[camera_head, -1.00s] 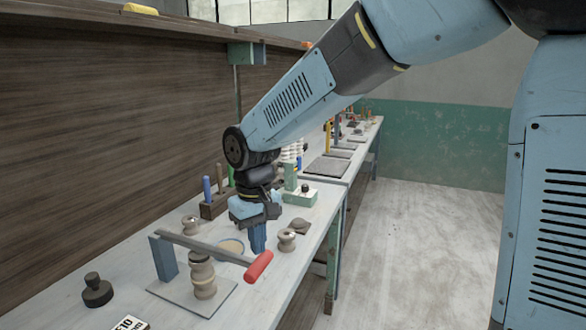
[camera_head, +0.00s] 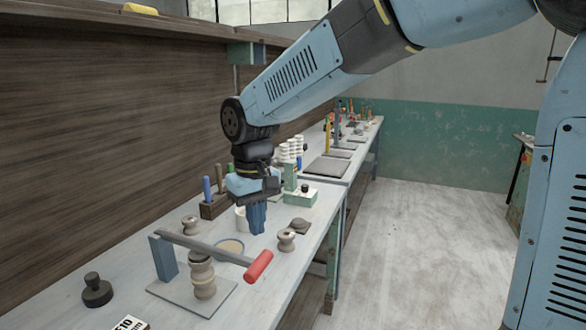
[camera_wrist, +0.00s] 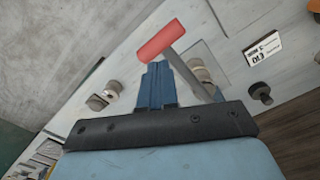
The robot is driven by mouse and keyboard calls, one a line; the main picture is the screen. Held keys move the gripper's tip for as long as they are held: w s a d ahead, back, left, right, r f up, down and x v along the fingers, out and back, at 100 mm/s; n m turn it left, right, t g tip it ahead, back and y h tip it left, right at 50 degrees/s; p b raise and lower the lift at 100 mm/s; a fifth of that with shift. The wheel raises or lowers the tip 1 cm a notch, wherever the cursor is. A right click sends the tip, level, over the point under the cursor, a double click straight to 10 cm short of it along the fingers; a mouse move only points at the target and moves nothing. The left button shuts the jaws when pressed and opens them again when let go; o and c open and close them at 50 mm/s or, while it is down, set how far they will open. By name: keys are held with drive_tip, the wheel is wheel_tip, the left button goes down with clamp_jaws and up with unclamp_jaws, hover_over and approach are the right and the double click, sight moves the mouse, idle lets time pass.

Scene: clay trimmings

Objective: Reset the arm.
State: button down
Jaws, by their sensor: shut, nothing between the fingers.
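My gripper (camera_head: 257,219) hangs over the workbench (camera_head: 130,256) in the head view, fingers pointing down. Its blue fingers are shut together with nothing between them. They also show at the centre of the wrist view (camera_wrist: 157,84). The arm reaches in from the upper right, bent at the dark elbow-like joint above the gripper. The fingers are just behind a lever with a red handle (camera_head: 258,266), and appear apart from it. A small turned wooden piece (camera_head: 286,240) stands right of the fingers.
A stacked wooden piece (camera_head: 203,277) stands on a grey plate under the lever. A dark knobbed weight (camera_head: 97,290) sits at front left. Open floor lies to the right.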

drive_tip(key=s+d+r+m+t, duration=0.1)
drive_tip(key=d+r+m, duration=0.15)
drive_tip(key=d, duration=0.65)
drive_tip(key=s+d+r+m+t, duration=0.1)
drive_tip(key=d+r+m+t, duration=0.15)
drive_tip(key=d, duration=0.65)
drive_tip(key=s+d+m+t, duration=0.2)
drive_tip(key=s+d, duration=0.6)
drive_tip(key=d, duration=0.5)
drive_tip(key=shift+s+r+m, duration=0.15)
drive_tip(key=shift+s+m, duration=0.15)
drive_tip(key=shift+s, duration=0.05)
drive_tip(key=c, duration=1.8)
unclamp_jaws()
